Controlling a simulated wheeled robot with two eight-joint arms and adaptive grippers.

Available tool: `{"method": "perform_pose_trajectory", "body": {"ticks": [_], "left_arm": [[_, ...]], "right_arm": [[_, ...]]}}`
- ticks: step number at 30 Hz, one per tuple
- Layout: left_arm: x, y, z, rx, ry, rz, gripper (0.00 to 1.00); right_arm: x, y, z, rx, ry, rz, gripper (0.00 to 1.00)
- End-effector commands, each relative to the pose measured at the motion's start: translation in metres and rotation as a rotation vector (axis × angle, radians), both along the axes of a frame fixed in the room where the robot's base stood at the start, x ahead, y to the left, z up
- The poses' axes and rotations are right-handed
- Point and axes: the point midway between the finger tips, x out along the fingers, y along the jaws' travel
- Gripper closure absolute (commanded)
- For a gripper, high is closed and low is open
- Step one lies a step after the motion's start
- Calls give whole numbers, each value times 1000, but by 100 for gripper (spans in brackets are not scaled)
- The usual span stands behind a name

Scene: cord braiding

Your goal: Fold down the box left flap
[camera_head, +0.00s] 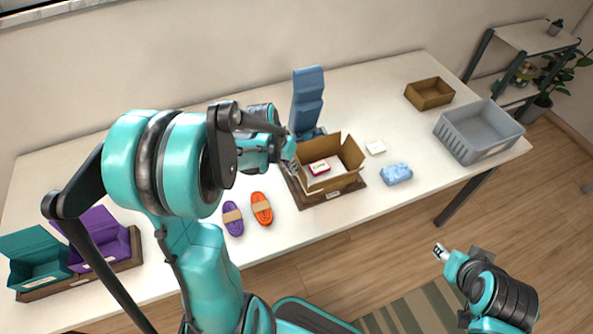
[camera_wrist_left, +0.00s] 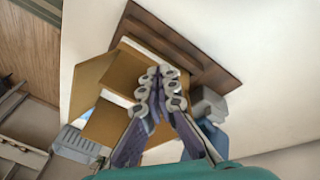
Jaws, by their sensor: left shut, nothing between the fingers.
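An open cardboard box (camera_head: 333,184) stands on a dark wooden board (camera_head: 312,200) near the middle of the table. It holds a small red-and-white item (camera_head: 319,168). Its back and right flaps stand up. My left gripper (camera_head: 295,170) is shut and empty at the box's left side, covering much of the left flap there. In the left wrist view the shut fingers (camera_wrist_left: 160,85) lie over the box's tan panels (camera_wrist_left: 128,74), and I cannot tell whether they touch. My right gripper (camera_head: 440,250) is off the table's front edge, too small to read.
A blue stand (camera_head: 307,98) rises behind the box. Purple (camera_head: 233,218) and orange (camera_head: 262,208) cord bundles lie left of it. A blue packet (camera_head: 397,173) and a white item (camera_head: 375,147) lie to its right. A grey basket (camera_head: 477,133) and brown tray (camera_head: 429,94) stand farther right.

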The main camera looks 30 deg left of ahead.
Motion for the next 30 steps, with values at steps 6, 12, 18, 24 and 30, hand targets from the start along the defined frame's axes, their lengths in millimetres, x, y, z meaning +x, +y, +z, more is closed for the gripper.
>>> {"method": "perform_pose_trajectory", "body": {"ticks": [6,12,18,24,30], "left_arm": [[3,-2,2,0,0,-1,100],[10,-9,6,0,0,-2,100],[11,-9,6,0,0,0,100],[12,-11,6,0,0,0,100],[20,-18,6,1,-1,-3,100]], "right_arm": [[0,0,1,0,0,0,60],[0,0,3,0,0,0,60],[0,0,3,0,0,0,60],[0,0,3,0,0,0,60],[0,0,2,0,0,0,60]]}}
